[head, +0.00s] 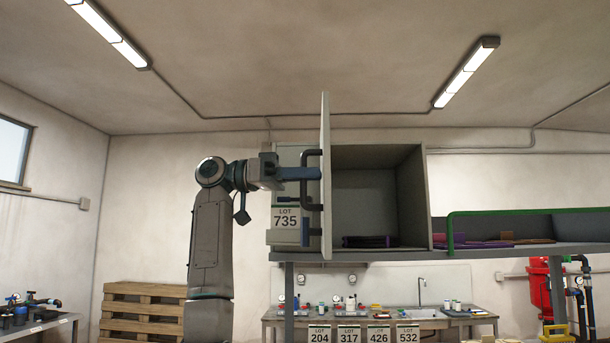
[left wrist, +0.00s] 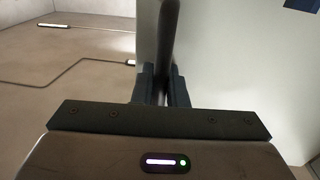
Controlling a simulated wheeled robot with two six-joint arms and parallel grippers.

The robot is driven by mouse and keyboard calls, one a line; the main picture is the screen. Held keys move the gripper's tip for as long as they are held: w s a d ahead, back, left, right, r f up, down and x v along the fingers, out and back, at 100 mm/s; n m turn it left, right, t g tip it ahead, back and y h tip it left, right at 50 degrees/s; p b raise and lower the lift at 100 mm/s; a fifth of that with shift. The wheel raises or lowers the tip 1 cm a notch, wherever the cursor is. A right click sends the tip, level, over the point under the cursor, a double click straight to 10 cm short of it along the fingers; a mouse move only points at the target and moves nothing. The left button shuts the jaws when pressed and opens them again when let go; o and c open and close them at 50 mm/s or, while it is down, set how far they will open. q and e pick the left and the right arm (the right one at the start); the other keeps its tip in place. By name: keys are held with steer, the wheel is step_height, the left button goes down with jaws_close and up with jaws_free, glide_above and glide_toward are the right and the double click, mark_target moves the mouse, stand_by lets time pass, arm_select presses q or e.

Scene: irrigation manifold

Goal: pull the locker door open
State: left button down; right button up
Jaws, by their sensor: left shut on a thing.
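The locker door (head: 326,175) is a pale panel standing open, seen nearly edge-on in the head view. It also shows as a pale surface in the left wrist view (left wrist: 240,70). A dark bar handle (head: 304,180) is on its left-facing side, and it shows upright in the left wrist view (left wrist: 167,45). My left gripper (head: 308,173) is shut on the handle, its blue fingers (left wrist: 165,85) on either side of the bar. The locker (head: 380,158) is a grey box with its inside exposed. My right gripper is not in view.
Flat purple items (head: 370,241) lie on the locker floor. A shelf with a green rail (head: 520,211) extends right. Wooden pallets (head: 140,312) and a sink bench (head: 400,316) stand behind.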

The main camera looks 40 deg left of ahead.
arm_select(q)
steer(key=c, duration=1.8)
jaws_free()
steer(key=shift+w, duration=0.1)
steer(key=b+v, duration=0.2)
steer(key=v, duration=0.9)
steer(key=shift+r, duration=0.1)
steer(key=shift+d, duration=0.1)
